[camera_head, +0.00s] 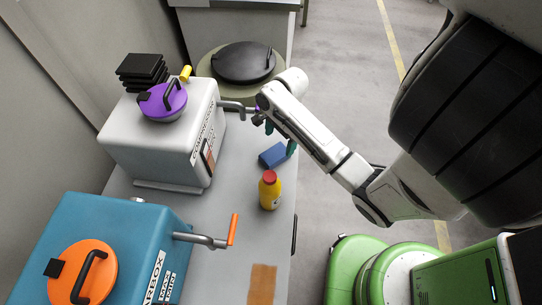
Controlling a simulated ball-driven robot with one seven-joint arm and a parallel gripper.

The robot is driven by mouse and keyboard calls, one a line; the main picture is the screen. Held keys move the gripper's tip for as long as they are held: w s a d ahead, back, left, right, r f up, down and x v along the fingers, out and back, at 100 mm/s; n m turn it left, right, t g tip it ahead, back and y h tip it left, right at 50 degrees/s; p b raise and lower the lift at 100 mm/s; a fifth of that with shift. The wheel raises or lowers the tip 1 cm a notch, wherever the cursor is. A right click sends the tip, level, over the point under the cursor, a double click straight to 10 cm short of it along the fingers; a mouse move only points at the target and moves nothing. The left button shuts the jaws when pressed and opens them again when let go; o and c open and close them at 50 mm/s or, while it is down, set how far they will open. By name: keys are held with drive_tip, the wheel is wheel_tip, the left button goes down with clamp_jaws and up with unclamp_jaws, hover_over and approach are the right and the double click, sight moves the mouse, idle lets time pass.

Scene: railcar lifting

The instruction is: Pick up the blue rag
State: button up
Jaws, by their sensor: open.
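The blue rag (271,156) is a small folded blue block on the grey workbench top (222,255), just behind a yellow bottle. My gripper (281,138) is open, at the end of my arm, and hangs just above and beyond the rag. Dark green fingertips show at the edges of the arm. The wrist hides most of the gripper, and I cannot tell its exact height over the rag or whether a finger touches it.
A yellow bottle (270,193) with a red cap stands close to the rag. A white box (165,145) with a crank and a blue box (100,235) with an orange-handled crank (232,229) flank the left. A brown patch (261,285) lies near the front.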

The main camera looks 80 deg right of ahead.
sight(275, 153)
drive_tip(key=f, duration=0.5)
drive_tip(key=w+f, duration=0.1)
drive_tip(key=f, duration=0.2)
drive_tip(key=shift+w+a, duration=0.1)
drive_tip(key=shift+a, duration=0.1)
drive_tip(key=shift+c, duration=0.2)
drive_tip(key=c, duration=1.1)
drive_tip(key=shift+r, duration=0.15)
wheel_tip(275, 153, up, 10)
drive_tip(key=shift+p, duration=0.35)
